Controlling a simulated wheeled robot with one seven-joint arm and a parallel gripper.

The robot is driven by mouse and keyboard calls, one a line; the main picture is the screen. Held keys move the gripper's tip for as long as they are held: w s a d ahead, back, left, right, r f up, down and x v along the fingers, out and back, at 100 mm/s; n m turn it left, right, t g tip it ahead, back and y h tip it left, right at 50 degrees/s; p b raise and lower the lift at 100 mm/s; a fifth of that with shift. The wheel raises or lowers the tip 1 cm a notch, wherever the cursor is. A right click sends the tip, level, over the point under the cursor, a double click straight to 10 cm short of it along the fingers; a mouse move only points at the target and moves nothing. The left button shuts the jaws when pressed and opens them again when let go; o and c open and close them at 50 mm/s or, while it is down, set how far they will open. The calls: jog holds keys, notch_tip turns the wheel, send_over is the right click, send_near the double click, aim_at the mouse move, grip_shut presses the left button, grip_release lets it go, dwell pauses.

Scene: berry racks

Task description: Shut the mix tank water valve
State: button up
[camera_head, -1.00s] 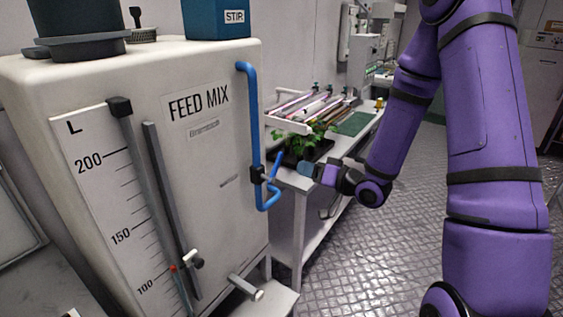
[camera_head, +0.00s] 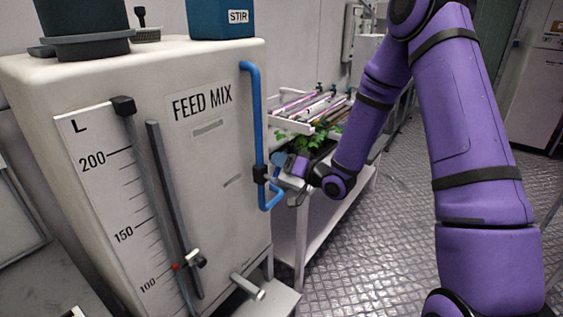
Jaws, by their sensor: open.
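The mix tank (camera_head: 225,155) is a large off-white box labelled FEED MIX, filling the left half of the head view. A blue water pipe (camera_head: 257,110) runs down its right side and hooks at the bottom. The water valve has a black body (camera_head: 260,174) on that pipe. Its blue lever (camera_head: 277,162) slants up and to the right, partly hidden by my gripper. My gripper (camera_head: 284,176) is open at the valve, just right of the pipe. I cannot tell whether its fingers touch the lever.
Behind my gripper a bench (camera_head: 322,215) carries green plants and a rack of tubes (camera_head: 312,105). A level gauge with a red marker (camera_head: 176,267) is on the tank front. A spout (camera_head: 248,287) sticks out low. The metal floor (camera_head: 375,240) at right is clear.

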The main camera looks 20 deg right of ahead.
jog(key=shift+w+a, duration=0.2)
grip_shut()
jog(key=shift+d, duration=0.1)
jog(key=shift+w+d+f+m, duration=0.15)
jog(key=shift+d+f+m, duration=0.1)
jog(key=shift+m, duration=0.35)
jog(key=shift+w+d+f+m, duration=0.15)
jog(key=shift+f+m, duration=0.1)
jog(key=shift+m, duration=0.35)
jog(key=shift+w+d+f+m, duration=0.15)
jog(key=shift+f+m, duration=0.45)
jog(key=shift+m, duration=0.7)
jog(key=shift+w+d+f+m, duration=0.15)
jog(key=shift+f+m, duration=0.5)
jog(key=shift+m, duration=0.65)
jog(key=shift+d+f+m, duration=0.15)
jog(key=shift+f+m, duration=0.45)
jog(key=shift+m, duration=0.7)
